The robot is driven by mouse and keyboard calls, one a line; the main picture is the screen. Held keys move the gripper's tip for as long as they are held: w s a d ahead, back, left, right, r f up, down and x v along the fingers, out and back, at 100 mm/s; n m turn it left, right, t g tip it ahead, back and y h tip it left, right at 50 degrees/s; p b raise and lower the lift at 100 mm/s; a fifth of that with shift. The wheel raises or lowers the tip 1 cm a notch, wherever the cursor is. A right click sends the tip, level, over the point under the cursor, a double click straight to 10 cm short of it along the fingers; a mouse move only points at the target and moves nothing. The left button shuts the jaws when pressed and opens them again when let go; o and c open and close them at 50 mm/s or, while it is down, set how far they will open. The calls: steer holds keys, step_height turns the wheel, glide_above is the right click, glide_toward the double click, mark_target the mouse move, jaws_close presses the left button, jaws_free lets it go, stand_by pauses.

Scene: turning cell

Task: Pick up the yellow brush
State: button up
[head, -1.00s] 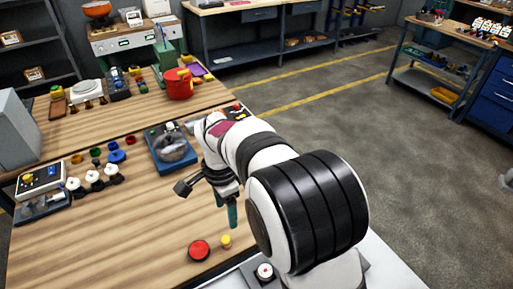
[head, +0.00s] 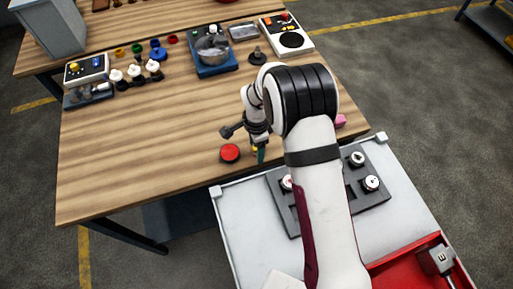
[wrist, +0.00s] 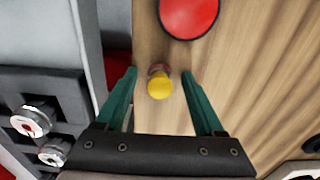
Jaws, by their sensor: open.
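The yellow brush (wrist: 160,87) shows in the wrist view as a small yellow round top with a reddish-brown part beyond it. It is on the wooden table (head: 150,150), near the edge. In the head view the yellow brush (head: 255,149) is partly hidden by my gripper. My gripper (wrist: 158,76) is open, with one green finger on each side of the brush and a visible gap to both. In the head view my gripper (head: 261,155) is low by the table edge. I cannot tell its exact height over the brush.
A red round object (head: 230,153) lies close left of the brush. A grey tray with round pieces (head: 377,205) stands on the white surface (head: 240,230) beside the table. A blue-based device (head: 214,66) is farther back.

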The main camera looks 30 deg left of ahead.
jaws_close()
stand_by(0.3)
steer(key=shift+r, duration=0.6)
step_height(320, 180, up, 3)
steer(key=shift+r, duration=0.1)
steer(key=w+d+r, duration=0.1)
steer(key=d+r, duration=0.5)
steer(key=d, duration=0.5)
steer(key=shift+w+d+r, duration=0.3)
steer(key=shift+w, duration=0.1)
steer(key=c, duration=0.7)
jaws_free()
jaws_close()
